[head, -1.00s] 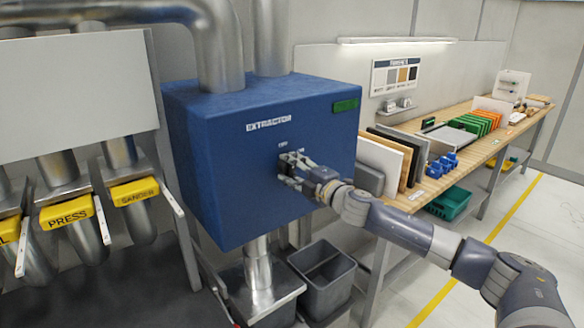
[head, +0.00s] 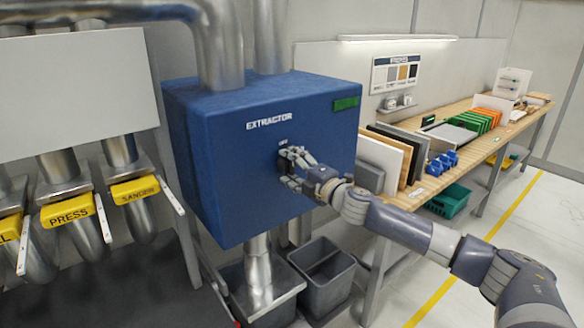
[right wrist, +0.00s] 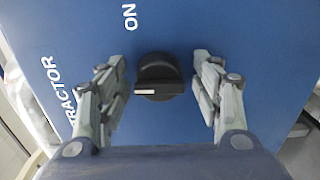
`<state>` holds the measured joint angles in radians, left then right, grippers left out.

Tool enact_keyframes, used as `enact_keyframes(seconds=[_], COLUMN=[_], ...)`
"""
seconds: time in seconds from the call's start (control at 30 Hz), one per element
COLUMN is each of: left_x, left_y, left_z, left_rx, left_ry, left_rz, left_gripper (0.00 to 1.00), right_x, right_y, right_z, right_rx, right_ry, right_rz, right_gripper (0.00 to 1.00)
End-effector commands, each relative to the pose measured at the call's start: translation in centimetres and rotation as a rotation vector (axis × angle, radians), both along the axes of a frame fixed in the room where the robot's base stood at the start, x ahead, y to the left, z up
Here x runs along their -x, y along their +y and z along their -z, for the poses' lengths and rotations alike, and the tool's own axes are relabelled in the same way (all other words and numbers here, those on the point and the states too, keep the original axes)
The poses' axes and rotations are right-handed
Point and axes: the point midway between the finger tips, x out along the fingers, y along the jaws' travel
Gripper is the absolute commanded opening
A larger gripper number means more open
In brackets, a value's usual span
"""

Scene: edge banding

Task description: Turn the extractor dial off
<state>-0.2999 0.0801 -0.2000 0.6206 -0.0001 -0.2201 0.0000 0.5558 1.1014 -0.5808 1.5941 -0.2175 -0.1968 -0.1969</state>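The blue extractor box (head: 235,190) hangs on the wall in the head view, with its name on the front. Its black dial (right wrist: 160,77) shows in the right wrist view, with a white pointer mark toward the picture's left. My left gripper is out of view.
Metal ducts (head: 225,45) rise from the box. Yellow-tagged gates (head: 67,211) hang at left. Grey bins (head: 323,275) stand below the box. A workbench (head: 470,165) with panels and blue and green parts runs along the right.

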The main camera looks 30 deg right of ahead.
Motion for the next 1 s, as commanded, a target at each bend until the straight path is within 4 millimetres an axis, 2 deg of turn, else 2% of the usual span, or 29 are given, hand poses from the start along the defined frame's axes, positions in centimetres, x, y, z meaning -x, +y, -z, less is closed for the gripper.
enact_keyframes(seconds=[0.37, 1.0], left_x=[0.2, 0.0], left_y=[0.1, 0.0], left_z=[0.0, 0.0], left_rx=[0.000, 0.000], left_ry=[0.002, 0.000], left_rz=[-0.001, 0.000], left_gripper=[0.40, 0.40], right_x=[0.5, 6.4], right_y=[-0.1, -0.5], right_z=[0.1, 0.2], right_rx=[-0.003, -0.002], right_ry=[0.001, 0.004], right_rz=[0.001, 0.000], right_gripper=[0.60, 0.60])
